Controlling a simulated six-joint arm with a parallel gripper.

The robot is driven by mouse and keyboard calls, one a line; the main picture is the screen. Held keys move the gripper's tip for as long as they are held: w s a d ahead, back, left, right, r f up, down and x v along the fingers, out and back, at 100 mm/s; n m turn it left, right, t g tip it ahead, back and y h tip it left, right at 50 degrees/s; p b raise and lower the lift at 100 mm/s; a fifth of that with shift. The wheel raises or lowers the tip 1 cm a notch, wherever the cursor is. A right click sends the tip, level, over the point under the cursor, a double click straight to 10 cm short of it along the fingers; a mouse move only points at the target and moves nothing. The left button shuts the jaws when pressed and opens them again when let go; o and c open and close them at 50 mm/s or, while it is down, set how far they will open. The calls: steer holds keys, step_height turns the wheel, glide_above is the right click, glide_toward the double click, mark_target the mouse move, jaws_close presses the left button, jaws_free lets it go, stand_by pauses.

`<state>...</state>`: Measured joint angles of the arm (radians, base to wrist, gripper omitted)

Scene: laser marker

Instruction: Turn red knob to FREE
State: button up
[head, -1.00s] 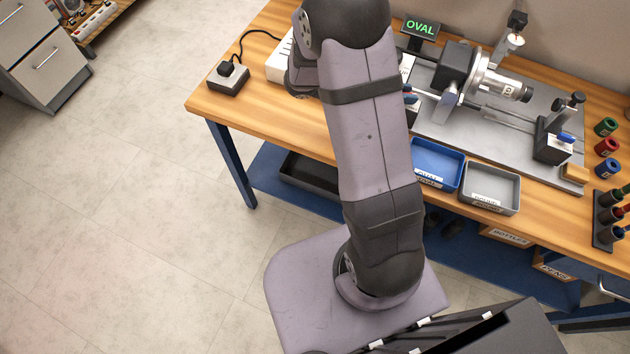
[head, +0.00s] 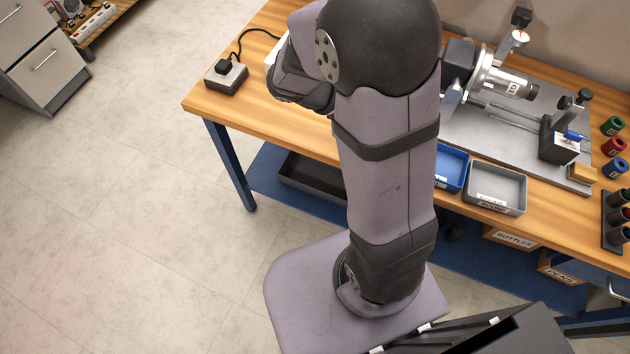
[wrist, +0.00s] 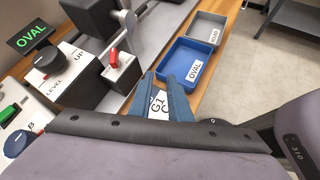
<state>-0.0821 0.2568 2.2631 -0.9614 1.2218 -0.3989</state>
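A red knob (wrist: 115,60), a small raised bar, sits on a pale plate on top of a block in the upper middle of the wrist view. I cannot read any FREE marking beside it. My gripper (wrist: 159,76) shows in the wrist view as two blue-grey fingers with a gap between them, open and empty. The fingers appear below and right of the red knob, apart from it in the picture. In the head view my arm hides the gripper and the red knob.
A black dial (wrist: 48,61) marked LEVEL and UP and a green OVAL display (wrist: 31,36) stand left of the knob. A blue tray (wrist: 159,65) and a grey tray (head: 497,187) lie along the bench front. The laser marker rig (head: 505,85) stands behind.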

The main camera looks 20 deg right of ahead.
steer(key=s+a+f+m+y, duration=0.1)
steer(key=m, duration=0.1)
steer(key=s+a+f+m+y, duration=0.1)
steer(key=s, duration=0.1)
steer(key=s+a+f+m+g+y+b, duration=0.1)
steer(key=m+y, duration=0.1)
steer(key=shift+s+m, duration=0.2)
steer(key=shift+m, duration=0.1)
steer(key=w+a+f+m+t+y+b, duration=0.2)
steer(key=a+f+m+y, duration=0.1)
steer(key=a+f, duration=0.2)
steer(key=w+a+f+m+t+y+b, duration=0.1)
steer(key=a+f+m+t+y+b, duration=0.1)
steer(key=a, duration=0.7)
steer(key=shift+w+f+m+t+y+b, duration=0.45)
steer(key=shift+f+m+y, duration=0.5)
steer(key=shift+f, duration=0.95)
steer(key=shift+s, duration=0.15)
